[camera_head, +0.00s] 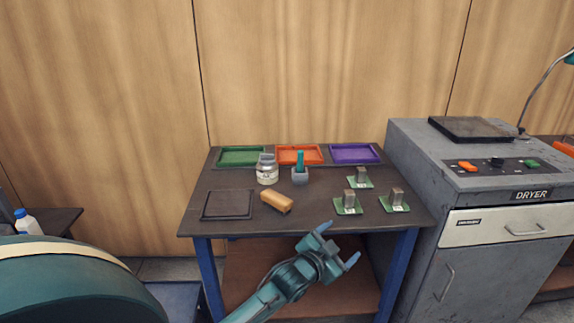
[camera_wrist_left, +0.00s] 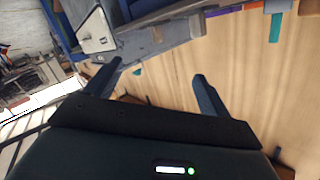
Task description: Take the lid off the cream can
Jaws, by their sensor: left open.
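A small pale jar with a grey lid (camera_head: 267,167) and a label stands upright on the dark workbench, left of its middle; it is the only can-like thing I see on the bench, and I cannot tell if it is the cream can. The lid appears to sit on it. My left gripper (camera_head: 340,243) is open and empty at the bench's front edge, to the right of and nearer than the jar. Its two spread fingers also show in the left wrist view (camera_wrist_left: 157,82), with nothing between them. My right gripper is not in view.
The workbench (camera_head: 325,222) also holds a tan block (camera_head: 276,201), a grey holder with a teal handle (camera_head: 300,172), a dark square mat (camera_head: 228,204), green (camera_head: 240,147), orange and purple trays, and green plates with metal blocks (camera_head: 348,203). A grey dryer (camera_head: 415,160) stands right.

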